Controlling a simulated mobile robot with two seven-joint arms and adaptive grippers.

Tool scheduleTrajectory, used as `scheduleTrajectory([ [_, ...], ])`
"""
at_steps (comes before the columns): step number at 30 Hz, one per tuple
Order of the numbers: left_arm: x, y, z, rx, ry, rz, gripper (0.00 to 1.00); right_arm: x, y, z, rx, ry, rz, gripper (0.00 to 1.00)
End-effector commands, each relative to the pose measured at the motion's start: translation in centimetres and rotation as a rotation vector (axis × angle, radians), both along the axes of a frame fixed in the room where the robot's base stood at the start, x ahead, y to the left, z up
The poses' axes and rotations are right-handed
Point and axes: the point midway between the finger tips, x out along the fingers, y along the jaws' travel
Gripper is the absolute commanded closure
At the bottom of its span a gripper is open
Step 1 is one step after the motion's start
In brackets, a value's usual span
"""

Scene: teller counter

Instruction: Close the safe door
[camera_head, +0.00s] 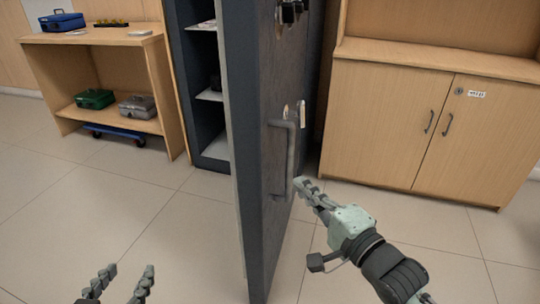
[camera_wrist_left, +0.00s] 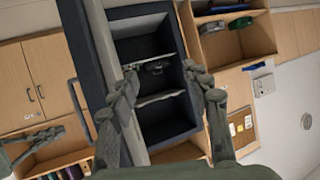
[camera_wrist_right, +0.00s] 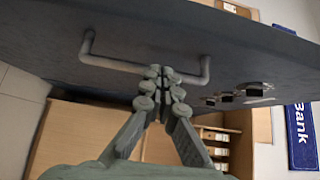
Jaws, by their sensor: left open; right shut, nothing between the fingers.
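The safe door (camera_head: 262,180) is dark grey and stands wide open, swung toward me from the safe (camera_head: 203,70). Its bar handle (camera_head: 290,158) faces right. My right gripper (camera_head: 300,184) is shut and empty, close to the lower end of the handle on that side. In the right wrist view its fingertips (camera_wrist_right: 162,75) overlap the handle (camera_wrist_right: 125,66); whether they touch it I cannot tell. My left gripper (camera_head: 122,277) is open and empty, low to the left of the door. The left wrist view shows the safe's shelved inside (camera_wrist_left: 155,75) between its fingers.
A wooden shelf unit (camera_head: 165,95) with cash boxes, one green (camera_head: 95,99), stands left of the safe. A wooden cabinet (camera_head: 395,125) stands right of the door. The tiled floor is clear left of the door.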

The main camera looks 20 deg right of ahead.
Motion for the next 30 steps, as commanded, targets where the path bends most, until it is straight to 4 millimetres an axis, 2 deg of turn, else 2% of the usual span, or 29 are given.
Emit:
scheduleTrajectory([
  [15,0.7,-1.6,2.1,-0.046,-0.109,-0.027,0.52,8.0,2.0,0.0,0.0,-0.002,0.0,1.0],
  [21,0.9,-1.9,2.6,-0.055,-0.132,-0.034,0.52,9.3,2.3,0.0,0.0,-0.001,-0.001,1.0],
  [30,0.9,-1.9,2.7,-0.057,-0.134,-0.035,0.52,9.3,2.4,0.0,0.0,0.0,0.0,1.0],
])
